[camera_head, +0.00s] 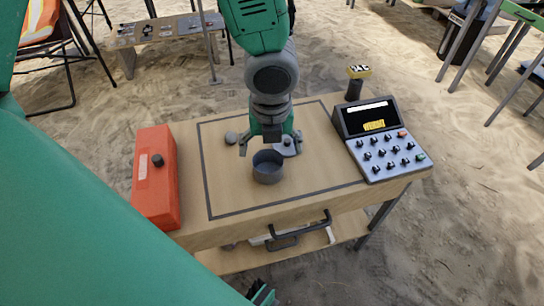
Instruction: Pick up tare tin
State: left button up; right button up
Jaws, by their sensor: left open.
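The tare tin (268,168) is a small grey open-topped cup. It stands upright on the wooden table, inside a dark rectangular outline. My left gripper (269,143) hangs from above, just behind and over the tin. Its fingers are spread and nothing shows between them. I cannot tell whether a finger touches the tin. A small black and green piece at the bottom edge may belong to my right gripper, but too little shows to tell its state.
An orange-red case (157,190) stands left on the table (330,165). A grey console (380,140) with buttons stands right. A black handle (300,225) sticks out at the front edge.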

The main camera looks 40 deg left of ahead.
aim_at(267, 170)
pick_arm(q)
jog(key=shift+a+f, duration=0.6)
jog(key=shift+f, duration=0.1)
jog(key=shift+a+f+b, duration=0.15)
jog(key=shift+f+b, duration=0.1)
jog(key=shift+b, duration=0.1)
jog(key=f+b, duration=0.1)
jog(key=f, duration=0.1)
jog(key=d+f+b, duration=0.1)
jog(key=f+b, duration=0.1)
jog(key=shift+f, duration=0.2)
jog(key=shift+w+d, duration=0.1)
jog(key=shift+d, duration=0.05)
jog(key=shift+a, duration=0.45)
jog(key=c, duration=1.1)
pick_arm(e)
jog(key=f, duration=0.1)
jog(key=a+f, duration=0.1)
jog(key=f, duration=0.1)
jog(key=shift+f, duration=0.25)
